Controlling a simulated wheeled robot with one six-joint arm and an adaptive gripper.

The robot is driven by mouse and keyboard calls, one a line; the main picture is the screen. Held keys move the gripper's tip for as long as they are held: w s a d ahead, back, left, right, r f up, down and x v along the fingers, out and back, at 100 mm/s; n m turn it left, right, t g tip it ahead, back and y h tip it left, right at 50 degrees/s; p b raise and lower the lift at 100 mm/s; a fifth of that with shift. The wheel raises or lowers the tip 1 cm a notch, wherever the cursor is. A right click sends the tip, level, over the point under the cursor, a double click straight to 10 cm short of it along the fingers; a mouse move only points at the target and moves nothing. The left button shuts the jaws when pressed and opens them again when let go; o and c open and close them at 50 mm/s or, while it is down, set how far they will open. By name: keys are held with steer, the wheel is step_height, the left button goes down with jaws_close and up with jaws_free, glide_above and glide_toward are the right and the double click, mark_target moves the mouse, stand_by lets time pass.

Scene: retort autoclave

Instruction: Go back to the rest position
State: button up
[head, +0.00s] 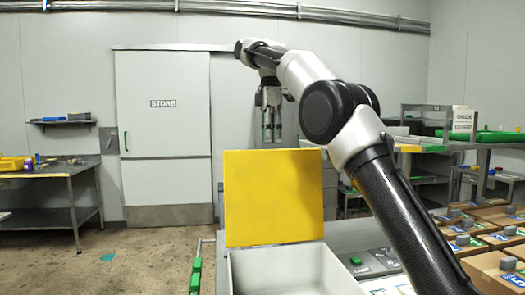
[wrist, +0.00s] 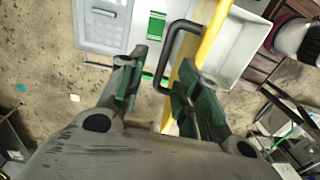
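My gripper (head: 271,138) hangs with its fingers pointing down, at the end of my raised arm, just above the lid's top edge in the head view. In the wrist view my gripper (wrist: 157,85) has its two green-padded fingers apart, with nothing held between them. A yellow lid (head: 272,198) stands upright at the back of an open pale bin (head: 290,272). In the wrist view the lid shows edge-on (wrist: 204,45), with a black handle (wrist: 176,42) beyond the fingertips. The handle is hidden in the head view.
Brown cartons (head: 493,268) with grey pieces on top stand at right. A shelf unit with green trays (head: 490,137) is behind them. A workbench (head: 45,175) is at far left and a STORE door (head: 163,140) at the back. Floor between bench and bin is mostly clear.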

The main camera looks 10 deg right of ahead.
steer(key=s+d+m+t, duration=0.2)
steer(key=s+d+m, duration=0.7)
steer(key=s+d, duration=0.55)
steer(key=s+d+f+m+t, duration=0.1)
steer(key=s+d+f+m, duration=0.3)
steer(key=s+f, duration=0.6)
steer(key=s+d+f+m+t, duration=0.2)
steer(key=s+d+f+m, duration=0.3)
steer(key=s+f, duration=0.4)
steer(key=s, duration=0.4)
steer(key=shift+d+f+m, duration=0.3)
steer(key=shift+d+f, duration=0.05)
